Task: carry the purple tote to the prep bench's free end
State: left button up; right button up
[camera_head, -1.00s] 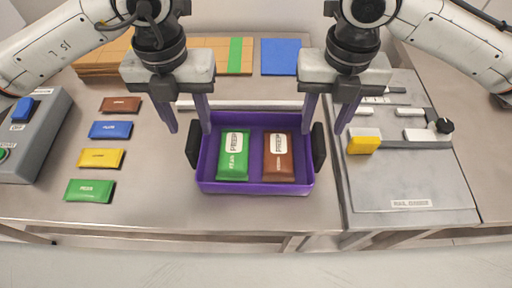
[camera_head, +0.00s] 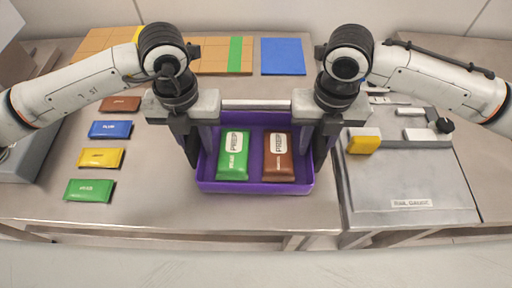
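The purple tote (camera_head: 255,187) sits on the steel bench with a green PREP packet (camera_head: 233,157) and a brown PREP packet (camera_head: 278,158) in it. My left gripper (camera_head: 197,145) is down at the left handle, with one finger showing just inside the tote's left end. My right gripper (camera_head: 318,145) is likewise at the right handle. The handles and outer fingers are partly hidden, so I cannot tell whether either gripper is closed.
Brown, blue, yellow and green packets (camera_head: 90,190) lie in a column at left, beside a grey switch box (camera_head: 25,165). A grey gauge plate (camera_head: 410,185) with a yellow block (camera_head: 364,142) is at right. A blue mat (camera_head: 282,57) and tan boards (camera_head: 210,55) are behind.

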aim_at(193, 133)
pick_arm(q)
grip_shut()
pick_arm(e)
grip_shut()
pick_arm(q)
jog(key=shift+r, duration=0.1)
pick_arm(e)
jog(key=shift+r, duration=0.15)
